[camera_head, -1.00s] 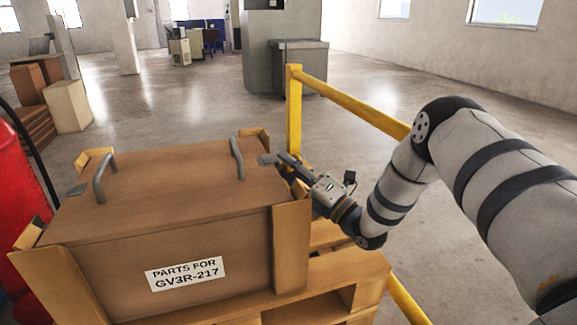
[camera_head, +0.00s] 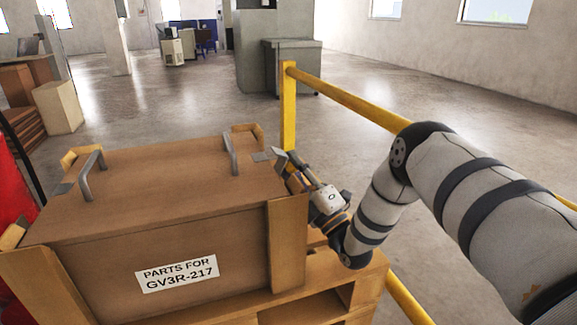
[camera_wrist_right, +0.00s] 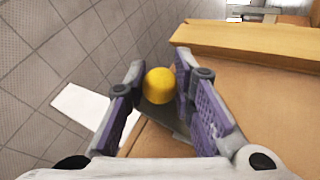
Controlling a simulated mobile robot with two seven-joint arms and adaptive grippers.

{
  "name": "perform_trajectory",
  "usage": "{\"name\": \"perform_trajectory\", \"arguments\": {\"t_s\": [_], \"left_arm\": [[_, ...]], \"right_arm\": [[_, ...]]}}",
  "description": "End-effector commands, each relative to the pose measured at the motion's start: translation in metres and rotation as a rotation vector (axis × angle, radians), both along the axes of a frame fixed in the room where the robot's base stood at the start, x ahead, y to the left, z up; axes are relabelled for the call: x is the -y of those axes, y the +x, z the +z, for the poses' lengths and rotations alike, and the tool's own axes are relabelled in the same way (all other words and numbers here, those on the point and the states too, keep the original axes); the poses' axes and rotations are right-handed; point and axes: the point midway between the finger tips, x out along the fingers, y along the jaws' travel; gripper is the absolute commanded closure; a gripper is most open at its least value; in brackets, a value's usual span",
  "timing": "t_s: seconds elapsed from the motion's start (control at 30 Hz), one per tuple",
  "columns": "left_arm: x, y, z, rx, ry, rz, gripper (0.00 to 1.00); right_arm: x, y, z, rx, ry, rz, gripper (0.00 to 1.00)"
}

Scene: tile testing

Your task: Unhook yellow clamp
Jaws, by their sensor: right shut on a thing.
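The yellow clamp shows as a round yellow knob (camera_wrist_right: 158,86) in the right wrist view, with a grey metal plate beneath it. My right gripper (camera_head: 284,164) is at the right edge of the wooden crate lid. Its two purple-padded fingers stand on either side of the knob in the right wrist view, shut on it. In the head view a flat grey plate (camera_head: 263,156) lies on the lid by the fingertips, and the knob is hidden by the gripper. My left gripper is not in view.
The wooden crate (camera_head: 120,259), labelled "PARTS FOR GV3R-217", sits on a pallet (camera_head: 340,268). Two grey handles (camera_head: 231,154) rise from its lid. A yellow railing (camera_head: 340,95) runs behind my right arm. The floor beyond is open.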

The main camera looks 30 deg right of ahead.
Motion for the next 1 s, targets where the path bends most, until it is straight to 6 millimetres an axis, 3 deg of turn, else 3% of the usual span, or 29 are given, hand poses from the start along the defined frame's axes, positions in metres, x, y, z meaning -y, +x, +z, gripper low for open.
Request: {"name": "perform_trajectory", "arguments": {"t_s": [0.4,0.9,0.93,1.0], "left_arm": [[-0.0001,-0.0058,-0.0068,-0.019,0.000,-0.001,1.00],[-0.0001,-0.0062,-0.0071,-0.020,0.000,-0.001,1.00],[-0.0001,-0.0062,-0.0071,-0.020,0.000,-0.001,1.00],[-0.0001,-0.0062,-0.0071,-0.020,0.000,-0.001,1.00]], "right_arm": [[0.0000,-0.0010,-0.0111,0.036,0.169,0.015,1.00],[0.0001,-0.0010,-0.0112,0.041,0.190,0.015,1.00],[0.0001,-0.0010,-0.0112,0.041,0.190,0.015,0.75],[0.0003,-0.0010,-0.0112,0.041,0.189,0.015,0.59]]}}
